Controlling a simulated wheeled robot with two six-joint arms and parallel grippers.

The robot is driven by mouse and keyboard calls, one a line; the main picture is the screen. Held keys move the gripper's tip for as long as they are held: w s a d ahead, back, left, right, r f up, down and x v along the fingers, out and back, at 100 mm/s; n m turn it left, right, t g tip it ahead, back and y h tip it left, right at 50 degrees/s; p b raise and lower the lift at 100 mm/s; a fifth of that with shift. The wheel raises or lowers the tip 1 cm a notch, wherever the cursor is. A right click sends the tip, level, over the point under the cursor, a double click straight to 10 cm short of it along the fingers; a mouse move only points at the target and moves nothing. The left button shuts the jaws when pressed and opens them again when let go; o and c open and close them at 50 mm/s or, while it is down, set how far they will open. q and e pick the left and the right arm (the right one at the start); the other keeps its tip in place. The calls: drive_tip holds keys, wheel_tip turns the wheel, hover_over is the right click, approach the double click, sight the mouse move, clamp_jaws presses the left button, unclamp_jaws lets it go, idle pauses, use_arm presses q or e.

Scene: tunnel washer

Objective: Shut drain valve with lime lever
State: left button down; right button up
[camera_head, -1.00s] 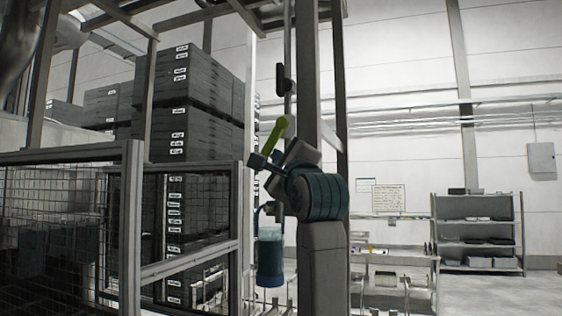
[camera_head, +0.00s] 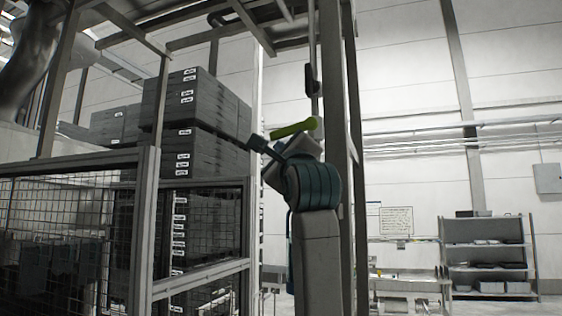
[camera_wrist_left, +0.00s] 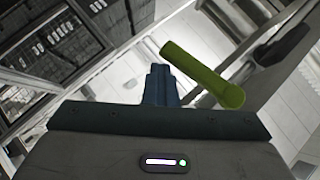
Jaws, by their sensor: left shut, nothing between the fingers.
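The lime lever (camera_head: 294,128) lies close to level in the head view, its thicker end at the right and its other end slightly lower at the left. It also shows in the left wrist view (camera_wrist_left: 203,74), slanting across just ahead and to the right of the fingers. My left gripper (camera_head: 257,143) is shut and empty, just below and left of the lever's left end. In the wrist view the shut blue fingers (camera_wrist_left: 160,72) are close beside the lever; I cannot tell whether they touch. The valve body is hidden behind my left arm. My right gripper is not in view.
A grey upright post (camera_head: 333,100) stands just right of the lever. A mesh fence (camera_head: 149,215) and dark stacked units (camera_head: 198,110) fill the left. A shelf rack (camera_head: 487,240) stands far off at the right, with open floor near it.

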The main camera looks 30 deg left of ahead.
use_arm(q)
drive_tip(key=r+b+v, duration=0.1)
drive_tip(key=b+v, duration=0.5)
drive_tip(key=v, duration=0.4)
drive_tip(key=shift+s, duration=0.45)
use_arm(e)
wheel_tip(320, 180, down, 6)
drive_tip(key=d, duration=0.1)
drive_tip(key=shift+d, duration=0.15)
use_arm(q)
drive_tip(key=shift+d+r, duration=0.1)
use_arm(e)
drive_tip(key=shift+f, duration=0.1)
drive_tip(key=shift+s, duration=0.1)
